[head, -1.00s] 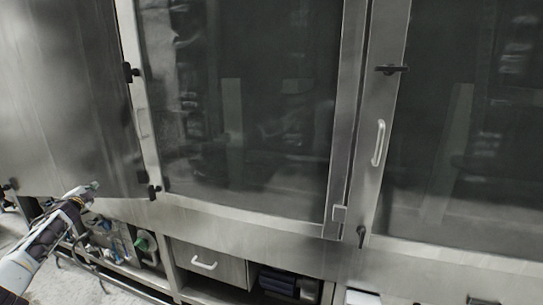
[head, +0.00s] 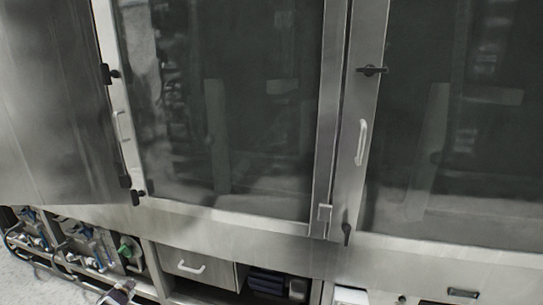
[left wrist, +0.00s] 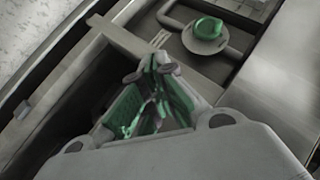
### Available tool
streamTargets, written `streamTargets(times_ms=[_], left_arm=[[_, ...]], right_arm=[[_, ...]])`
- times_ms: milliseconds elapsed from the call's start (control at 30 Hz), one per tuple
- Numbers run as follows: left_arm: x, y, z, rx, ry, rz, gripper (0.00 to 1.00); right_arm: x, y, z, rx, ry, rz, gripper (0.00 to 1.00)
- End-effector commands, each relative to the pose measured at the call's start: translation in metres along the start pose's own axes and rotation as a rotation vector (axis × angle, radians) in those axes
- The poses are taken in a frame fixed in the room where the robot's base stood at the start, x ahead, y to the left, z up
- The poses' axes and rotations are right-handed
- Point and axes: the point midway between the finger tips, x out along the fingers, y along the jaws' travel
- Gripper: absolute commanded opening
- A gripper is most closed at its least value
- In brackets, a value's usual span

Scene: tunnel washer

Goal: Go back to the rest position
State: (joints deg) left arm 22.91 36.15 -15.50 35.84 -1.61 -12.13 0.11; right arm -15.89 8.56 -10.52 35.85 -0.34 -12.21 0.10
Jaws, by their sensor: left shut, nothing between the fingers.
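My left gripper (left wrist: 153,72) shows in the left wrist view with its green-padded fingers together and nothing between them. In the head view only a small part of my left gripper (head: 118,292) shows at the bottom edge, left of centre, in front of the lower shelf. Most of the left arm is out of that frame. My right gripper is in neither view.
The washer's glass door (head: 225,110) fills the middle, with a second door (head: 445,130) to its right. A drawer (head: 192,265) sits below. Pipes with a green knob (left wrist: 207,28) lie close to the left gripper.

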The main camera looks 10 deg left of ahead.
Motion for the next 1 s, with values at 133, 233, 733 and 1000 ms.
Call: streamTargets(times_ms=[133, 233, 733, 1000], left_arm=[[-0.005, 0.068, 0.028, -0.021, -0.033, 0.073, 0.0], [-0.012, 0.11, 0.047, -0.032, -0.055, 0.117, 0.0], [-0.078, 0.305, 0.151, -0.077, -0.182, 0.325, 0.0], [-0.136, 0.397, 0.213, -0.097, -0.263, 0.428, 0.0]], right_arm=[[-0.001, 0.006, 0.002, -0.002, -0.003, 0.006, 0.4], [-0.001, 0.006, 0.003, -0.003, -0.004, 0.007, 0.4], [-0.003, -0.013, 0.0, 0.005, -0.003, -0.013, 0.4], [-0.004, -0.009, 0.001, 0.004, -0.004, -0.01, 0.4]])
